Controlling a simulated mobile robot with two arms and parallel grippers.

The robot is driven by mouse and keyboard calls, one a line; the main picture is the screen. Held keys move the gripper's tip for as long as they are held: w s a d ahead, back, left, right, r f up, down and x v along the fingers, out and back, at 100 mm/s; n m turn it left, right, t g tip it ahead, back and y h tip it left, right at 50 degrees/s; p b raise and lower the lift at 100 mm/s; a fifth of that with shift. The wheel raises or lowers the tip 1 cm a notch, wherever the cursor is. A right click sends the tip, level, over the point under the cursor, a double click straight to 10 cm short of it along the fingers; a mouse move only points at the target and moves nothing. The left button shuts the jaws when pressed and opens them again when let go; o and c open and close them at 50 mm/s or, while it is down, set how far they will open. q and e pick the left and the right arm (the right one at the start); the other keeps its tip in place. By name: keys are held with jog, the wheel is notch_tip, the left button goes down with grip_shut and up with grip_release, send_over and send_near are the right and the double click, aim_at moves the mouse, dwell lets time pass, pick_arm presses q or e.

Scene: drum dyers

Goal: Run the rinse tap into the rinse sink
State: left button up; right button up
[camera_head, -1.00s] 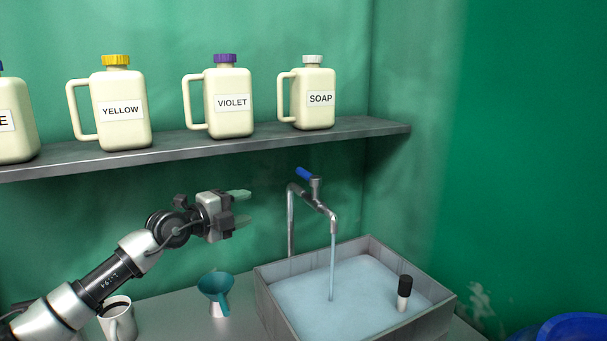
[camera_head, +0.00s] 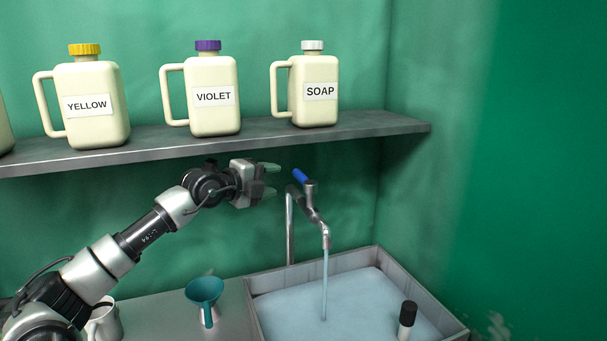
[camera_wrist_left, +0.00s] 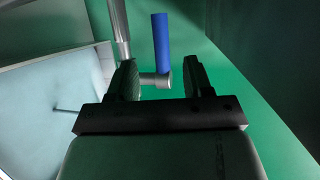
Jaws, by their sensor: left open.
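The rinse tap (camera_head: 310,209) is a metal pipe with a blue lever (camera_head: 301,177). A stream of water (camera_head: 325,285) runs from its spout into the rinse sink (camera_head: 455,321), a grey basin of pale, cloudy water. My left gripper (camera_head: 273,180) is open and empty just left of the blue lever in the head view. In the left wrist view the blue lever (camera_wrist_left: 161,42) shows beyond and between the fingertips (camera_wrist_left: 160,80); I cannot tell if they touch it. My right gripper is out of view.
A shelf (camera_head: 390,128) above my left arm holds the yellow jug (camera_head: 92,120), violet jug (camera_head: 212,115) and soap jug (camera_head: 313,108). A teal funnel (camera_head: 205,290) and a white mug (camera_head: 107,322) stand on the counter. A black-capped vial (camera_head: 407,316) is in the sink.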

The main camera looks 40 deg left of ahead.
aim_at(296, 175)
pick_arm(q)
jog(key=w+p, duration=0.1)
jog(key=w, duration=0.1)
jog(key=w+p, duration=0.2)
jog(key=w, duration=0.1)
jog(key=w+f+p, duration=0.1)
jog(key=w+p, duration=0.1)
jog(key=w, duration=0.1)
jog(key=shift+d, duration=0.25)
jog(key=shift+w+d+f, duration=0.1)
jog(key=shift+w+f, duration=0.25)
jog(key=shift+w, duration=0.45)
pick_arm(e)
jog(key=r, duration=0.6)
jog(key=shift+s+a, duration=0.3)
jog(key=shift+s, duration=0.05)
pick_arm(q)
grip_shut()
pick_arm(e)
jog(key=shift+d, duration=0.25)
